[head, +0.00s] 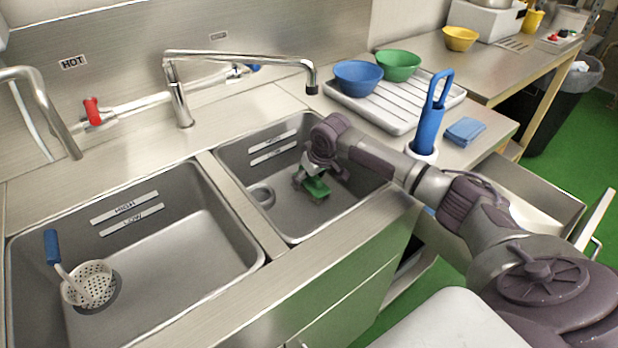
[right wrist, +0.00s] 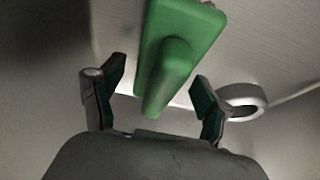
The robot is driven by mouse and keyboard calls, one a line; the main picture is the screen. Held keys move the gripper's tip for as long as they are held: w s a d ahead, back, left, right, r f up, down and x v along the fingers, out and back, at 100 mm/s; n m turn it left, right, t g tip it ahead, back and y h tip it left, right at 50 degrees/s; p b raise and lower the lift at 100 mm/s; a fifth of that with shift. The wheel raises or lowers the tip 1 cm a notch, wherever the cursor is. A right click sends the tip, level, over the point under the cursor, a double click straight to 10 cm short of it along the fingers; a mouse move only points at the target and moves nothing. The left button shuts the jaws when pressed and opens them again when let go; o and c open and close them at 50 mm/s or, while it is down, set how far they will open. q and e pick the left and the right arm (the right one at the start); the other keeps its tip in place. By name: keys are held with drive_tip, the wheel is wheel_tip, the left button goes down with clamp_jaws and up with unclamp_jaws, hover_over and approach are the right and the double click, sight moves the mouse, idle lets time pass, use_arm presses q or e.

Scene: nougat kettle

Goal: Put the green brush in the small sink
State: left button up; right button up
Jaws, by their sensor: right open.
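The green brush (head: 316,187) is down inside the small sink (head: 362,205), the right-hand basin in the head view. In the right wrist view the green brush (right wrist: 178,50) shows its flat back and raised handle. My right gripper (head: 311,180) reaches into the small sink, right at the brush. In the right wrist view my right gripper (right wrist: 150,98) has its fingers spread wide on either side of the brush handle, with gaps between. Whether the brush rests fully on the sink floor is hard to tell. My left gripper is not in view.
A grey ring (head: 262,195) lies in the small sink left of the brush. The large sink (head: 190,245) holds a white strainer (head: 88,284) with a blue handle. A faucet (head: 240,58) reaches over behind. A drying rack (head: 395,115) with bowls stands at right.

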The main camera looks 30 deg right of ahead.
drive_tip(key=p+v, duration=0.1)
drive_tip(key=v, duration=1.1)
drive_tip(key=shift+r, duration=0.1)
